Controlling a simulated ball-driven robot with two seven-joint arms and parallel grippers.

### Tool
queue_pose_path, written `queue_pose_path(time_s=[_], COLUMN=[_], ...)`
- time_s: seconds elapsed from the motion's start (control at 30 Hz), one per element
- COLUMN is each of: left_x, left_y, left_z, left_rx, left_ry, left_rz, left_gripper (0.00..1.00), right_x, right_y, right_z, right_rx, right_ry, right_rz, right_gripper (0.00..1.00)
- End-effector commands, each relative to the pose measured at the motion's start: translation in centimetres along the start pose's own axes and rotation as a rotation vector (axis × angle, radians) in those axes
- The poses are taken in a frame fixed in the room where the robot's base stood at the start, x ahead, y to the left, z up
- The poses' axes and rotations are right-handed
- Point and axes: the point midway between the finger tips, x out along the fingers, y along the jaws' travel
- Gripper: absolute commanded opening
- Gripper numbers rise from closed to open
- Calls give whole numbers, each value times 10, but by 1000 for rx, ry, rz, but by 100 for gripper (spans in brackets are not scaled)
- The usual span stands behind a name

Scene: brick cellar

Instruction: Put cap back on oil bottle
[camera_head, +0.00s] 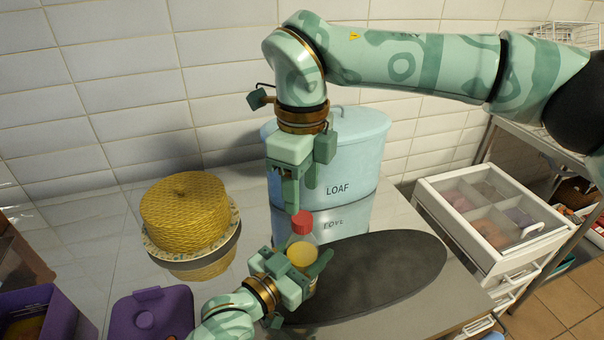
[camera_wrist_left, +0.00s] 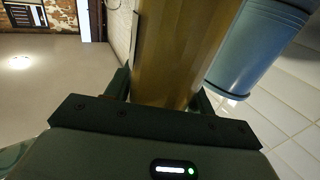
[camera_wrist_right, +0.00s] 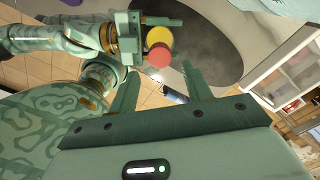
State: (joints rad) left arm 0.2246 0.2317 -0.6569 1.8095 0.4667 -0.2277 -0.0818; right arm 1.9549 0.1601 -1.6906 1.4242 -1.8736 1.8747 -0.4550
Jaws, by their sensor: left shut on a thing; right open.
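The oil bottle (camera_head: 301,257), clear with yellow oil, stands roughly upright in my left gripper (camera_head: 304,272), which is shut around its body. Its amber side fills the middle of the left wrist view (camera_wrist_left: 175,50). The red cap (camera_head: 302,222) appears to sit at the bottle's top; whether it is seated fully I cannot tell. My right gripper (camera_head: 301,198) is open and points down, its fingertips just above and beside the cap. In the right wrist view the cap (camera_wrist_right: 159,55) shows beyond the open fingers, with the yellow oil behind it.
A dark oval board (camera_head: 385,275) lies on the shiny counter. A pale blue LOAF bin (camera_head: 355,150) stands behind. A yellow woven cover (camera_head: 184,213) is at left, a purple lid (camera_head: 150,315) and purple box (camera_head: 45,300) in front. A white drawer unit (camera_head: 490,215) stands right.

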Motion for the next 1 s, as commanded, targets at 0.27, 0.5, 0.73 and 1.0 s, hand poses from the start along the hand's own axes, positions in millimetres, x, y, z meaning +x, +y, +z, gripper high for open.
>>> queue_pose_path(time_s=[0.27, 0.5, 0.73, 1.0], left_x=[0, 0, 0, 0], left_y=[0, 0, 0, 0], left_z=[1, 0, 0, 0], left_rx=[0, 0, 0, 0], left_ry=[-1, -1, -1, -1], left_rz=[0, 0, 0, 0], left_gripper=[0, 0, 0, 0], right_x=[44, 61, 62, 62], right_y=[1, 0, 0, 0], right_z=[0, 0, 0, 0], right_rx=[0, 0, 1, 1], right_ry=[1, 0, 0, 0], right_rz=[2, 0, 0, -1], right_gripper=[49, 49, 49, 3])
